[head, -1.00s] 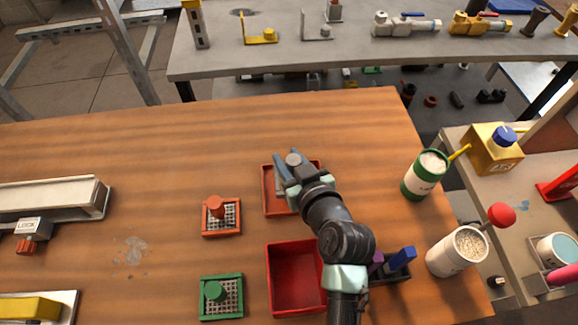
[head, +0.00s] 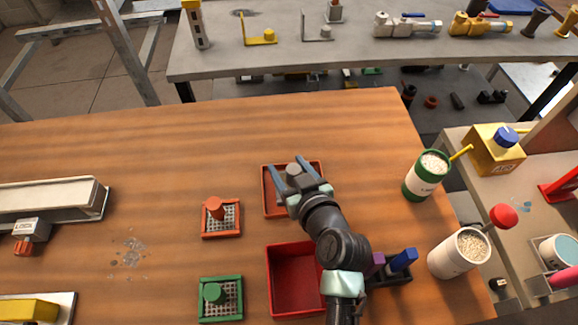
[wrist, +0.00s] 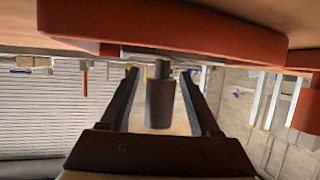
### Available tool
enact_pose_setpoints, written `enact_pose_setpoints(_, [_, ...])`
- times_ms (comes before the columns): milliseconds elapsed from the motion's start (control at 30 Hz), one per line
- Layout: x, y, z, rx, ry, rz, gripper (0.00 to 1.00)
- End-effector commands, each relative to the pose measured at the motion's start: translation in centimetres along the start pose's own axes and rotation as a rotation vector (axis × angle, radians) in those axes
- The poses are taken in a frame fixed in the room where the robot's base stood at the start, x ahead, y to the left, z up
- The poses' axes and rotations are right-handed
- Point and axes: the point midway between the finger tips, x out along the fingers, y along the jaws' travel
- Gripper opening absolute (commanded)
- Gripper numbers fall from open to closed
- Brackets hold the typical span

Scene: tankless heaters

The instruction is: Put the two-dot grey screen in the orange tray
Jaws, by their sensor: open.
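A grey piece with a round knob (head: 293,170), which looks like the grey screen, sits within the orange tray (head: 267,197). My gripper (head: 289,163) is over the tray, its two fingers spread on either side of the knob. In the wrist view the grey knob (wrist: 160,104) shows between the open fingers (wrist: 159,70), with gaps on both sides. An orange rim (wrist: 180,35) crosses the top of that view. The screen's dots cannot be seen, and my gripper hides part of the screen and tray.
An orange-framed screen (head: 234,231) and a green-framed screen (head: 236,314) lie left of the trays. An empty red tray (head: 294,282) is nearer me. A dark holder with blue and purple pieces (head: 402,260) stands right of my arm. The table's far middle is clear.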

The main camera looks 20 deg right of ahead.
Motion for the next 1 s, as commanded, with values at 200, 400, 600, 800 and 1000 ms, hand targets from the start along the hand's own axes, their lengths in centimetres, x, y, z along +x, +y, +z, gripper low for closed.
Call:
enact_pose_setpoints(200, [-1.8,0.0,-0.1,0.001,-0.001,0.001,0.63])
enact_pose_setpoints(400, [-5.1,0.0,-0.1,0.001,-0.001,0.002,0.63])
enact_pose_setpoints(600, [-7.2,0.0,-0.2,0.001,0.000,0.001,0.63])
enact_pose_setpoints(800, [-7.6,0.0,-0.4,-0.001,0.003,0.000,0.63])
enact_pose_setpoints(1000, [-6.7,-0.9,-7.5,-0.049,0.120,0.015,0.63])
